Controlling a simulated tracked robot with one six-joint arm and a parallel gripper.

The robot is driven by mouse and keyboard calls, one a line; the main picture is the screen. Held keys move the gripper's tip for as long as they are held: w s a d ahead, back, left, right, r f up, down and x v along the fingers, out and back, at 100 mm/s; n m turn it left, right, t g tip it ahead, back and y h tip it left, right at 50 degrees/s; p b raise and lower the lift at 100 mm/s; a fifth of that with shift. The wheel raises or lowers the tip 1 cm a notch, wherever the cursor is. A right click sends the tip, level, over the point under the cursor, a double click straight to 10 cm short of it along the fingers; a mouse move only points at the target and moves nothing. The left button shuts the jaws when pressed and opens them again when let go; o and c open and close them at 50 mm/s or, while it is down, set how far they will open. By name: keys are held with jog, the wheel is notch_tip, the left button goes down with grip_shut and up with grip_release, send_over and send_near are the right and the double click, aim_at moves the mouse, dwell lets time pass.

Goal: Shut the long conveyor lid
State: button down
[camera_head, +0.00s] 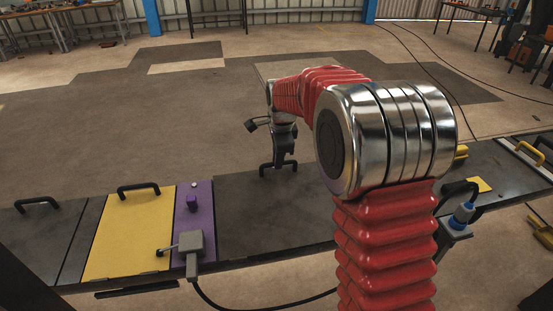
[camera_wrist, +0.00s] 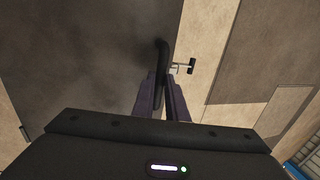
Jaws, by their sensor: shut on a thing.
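The long conveyor lid (camera_head: 262,210) is a dark grey panel in the middle of the conveyor, right of the purple section. It looks about level with the neighbouring panels; I cannot tell whether a small gap is left under it. Its black handle (camera_head: 264,171) stands near the far edge. My gripper (camera_head: 280,164) is at this handle, pointing down. In the wrist view the handle (camera_wrist: 162,60) runs between the two fingers of my gripper (camera_wrist: 162,85), which are shut on it. The lid (camera_wrist: 90,60) fills the left of that view. My arm hides the lid's right part in the head view.
Left of the lid are a purple section (camera_head: 204,218) with a grey latch (camera_head: 190,243), a yellow panel (camera_head: 130,230) and a dark panel with a handle (camera_head: 37,204). A blue-capped connector (camera_head: 463,213) sits at right. The floor behind is clear.

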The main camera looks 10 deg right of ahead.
jog(key=shift+f, duration=0.1)
jog(key=shift+x, duration=0.95)
jog(key=c, duration=1.8)
grip_release()
jog(key=shift+w, duration=0.1)
jog(key=shift+o, duration=0.2)
jog(key=v, duration=1.3)
jog(key=shift+r, duration=0.35)
